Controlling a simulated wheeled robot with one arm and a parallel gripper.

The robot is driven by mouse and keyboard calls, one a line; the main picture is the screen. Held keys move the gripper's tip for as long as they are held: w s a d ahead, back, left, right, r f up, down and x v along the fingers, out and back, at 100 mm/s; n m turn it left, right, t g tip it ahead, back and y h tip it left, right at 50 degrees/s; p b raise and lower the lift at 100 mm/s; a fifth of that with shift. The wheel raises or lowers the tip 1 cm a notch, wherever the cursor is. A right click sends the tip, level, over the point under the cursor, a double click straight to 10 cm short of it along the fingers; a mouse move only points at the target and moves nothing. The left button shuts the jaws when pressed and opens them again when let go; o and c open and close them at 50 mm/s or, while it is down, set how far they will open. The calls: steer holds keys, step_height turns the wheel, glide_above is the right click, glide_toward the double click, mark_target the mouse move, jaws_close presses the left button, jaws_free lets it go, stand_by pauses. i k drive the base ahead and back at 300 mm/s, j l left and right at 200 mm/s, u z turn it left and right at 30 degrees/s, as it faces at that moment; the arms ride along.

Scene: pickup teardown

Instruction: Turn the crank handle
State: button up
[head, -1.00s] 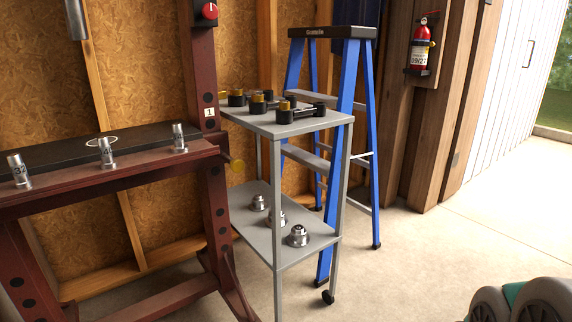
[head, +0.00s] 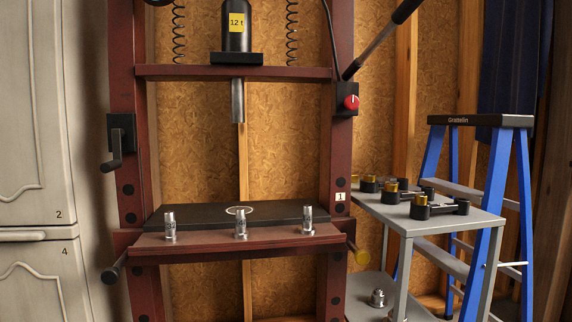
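A small black crank handle (head: 115,160) hangs from a black box (head: 121,132) on the left post of a dark red shop press (head: 127,75). The crank arm points down, with its grip at the lower end. A second black handle with a dark grip (head: 113,271) sticks out to the left, low on the same post; I cannot tell whether it turns. My gripper is not in view.
Several metal sockets (head: 240,224) stand on the press bed (head: 290,239). A grey cart (head: 470,221) holds black and brass parts. A blue ladder (head: 490,185) stands at right. Grey cabinets (head: 35,130) are close on the left. A pump lever (head: 380,37) slants up at the upper right.

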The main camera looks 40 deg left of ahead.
mark_target(117, 133)
steer(key=i+l+u, duration=0.1)
steer(key=u, duration=0.25)
steer(key=l+u, duration=0.1)
steer(key=u, duration=0.25)
steer(key=i+l+u, duration=0.1)
steer(key=u, duration=0.2)
